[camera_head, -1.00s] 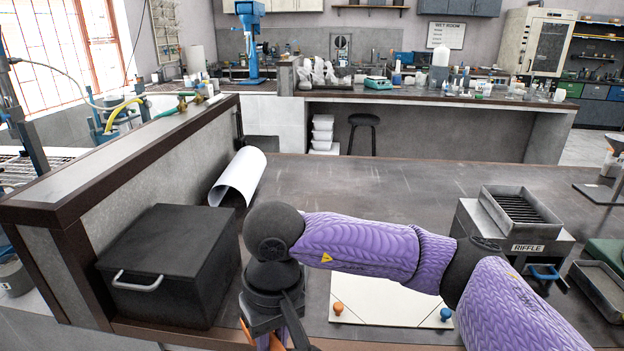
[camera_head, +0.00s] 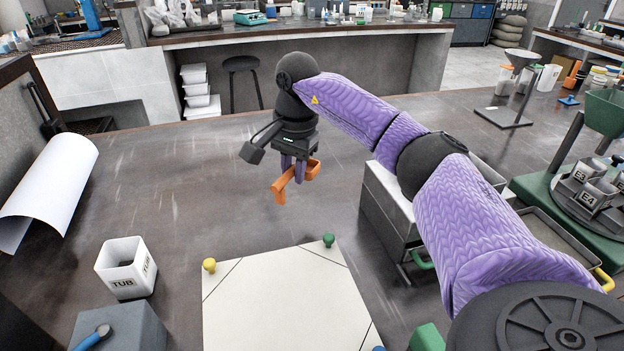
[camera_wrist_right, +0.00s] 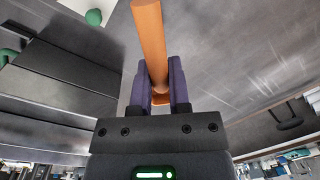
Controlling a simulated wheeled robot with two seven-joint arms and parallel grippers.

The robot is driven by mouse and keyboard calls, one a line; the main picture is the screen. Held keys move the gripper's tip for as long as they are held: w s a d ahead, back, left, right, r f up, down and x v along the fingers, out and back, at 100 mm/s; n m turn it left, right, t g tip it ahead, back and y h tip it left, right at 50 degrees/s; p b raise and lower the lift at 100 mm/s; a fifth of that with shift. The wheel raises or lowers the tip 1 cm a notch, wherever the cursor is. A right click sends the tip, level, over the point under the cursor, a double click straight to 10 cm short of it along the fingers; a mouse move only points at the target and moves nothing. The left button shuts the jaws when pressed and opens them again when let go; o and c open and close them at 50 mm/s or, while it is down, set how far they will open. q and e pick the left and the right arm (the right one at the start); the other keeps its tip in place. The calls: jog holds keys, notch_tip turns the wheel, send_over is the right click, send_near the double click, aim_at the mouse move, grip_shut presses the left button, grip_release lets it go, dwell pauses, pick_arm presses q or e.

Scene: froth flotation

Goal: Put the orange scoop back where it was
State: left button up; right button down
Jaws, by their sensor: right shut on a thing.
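The orange scoop (camera_head: 281,189) is in my right gripper (camera_head: 292,172), held in the air over the dark bench, beyond the white board. The gripper's purple fingers are shut on it. Part of the scoop is hidden behind the fingers. In the right wrist view the scoop (camera_wrist_right: 150,35) sticks out from between the fingers (camera_wrist_right: 160,88) toward the top edge. My left gripper is in neither view.
A white board (camera_head: 280,295) with coloured knobs lies on the bench. A rolled white sheet (camera_head: 55,185) lies farther left. Grey metal equipment (camera_head: 385,205) stands right of the scoop. The bench left of it is clear.

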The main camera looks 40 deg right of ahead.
jog(key=f+b, duration=0.1)
jog(key=f, duration=0.2)
jog(key=f+b, duration=0.1)
jog(key=f, duration=0.5)
jog(key=shift+d+f+b, duration=0.2)
jog(key=shift+d+b, duration=0.05)
jog(key=shift+b, duration=0.15)
jog(key=shift+f, duration=0.4)
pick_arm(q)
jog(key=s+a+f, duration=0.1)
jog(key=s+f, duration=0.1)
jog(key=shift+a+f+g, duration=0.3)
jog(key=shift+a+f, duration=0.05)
pick_arm(e)
jog(key=shift+r, duration=0.1)
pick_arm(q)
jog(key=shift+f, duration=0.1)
pick_arm(e)
jog(key=c, duration=0.6)
grip_release()
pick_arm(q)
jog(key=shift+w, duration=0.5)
